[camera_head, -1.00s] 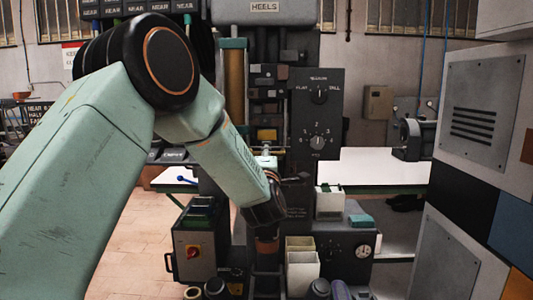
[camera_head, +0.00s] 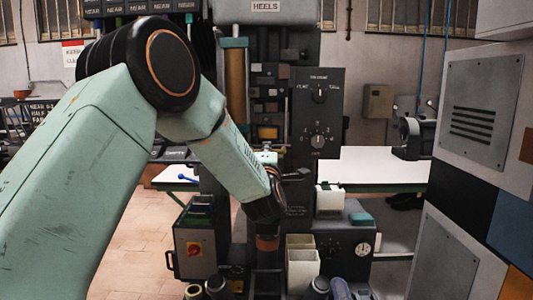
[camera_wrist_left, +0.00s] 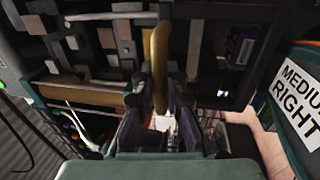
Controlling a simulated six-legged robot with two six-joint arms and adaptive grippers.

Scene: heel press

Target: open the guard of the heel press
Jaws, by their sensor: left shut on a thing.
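The heel press (camera_head: 318,90) stands in the middle of the head view, with a HEELS sign on top and a dark dial panel. My left arm reaches in front of its lower middle, and its gripper is hard to make out there. In the left wrist view the two dark fingers of my left gripper (camera_wrist_left: 161,112) are shut on a yellow curved bar (camera_wrist_left: 160,50), which looks like the guard's handle. The guard's panel cannot be told apart from the dark press front. My right gripper is not in view.
A white table (camera_head: 385,172) is behind. A grey cabinet (camera_head: 480,110) bounds the right.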

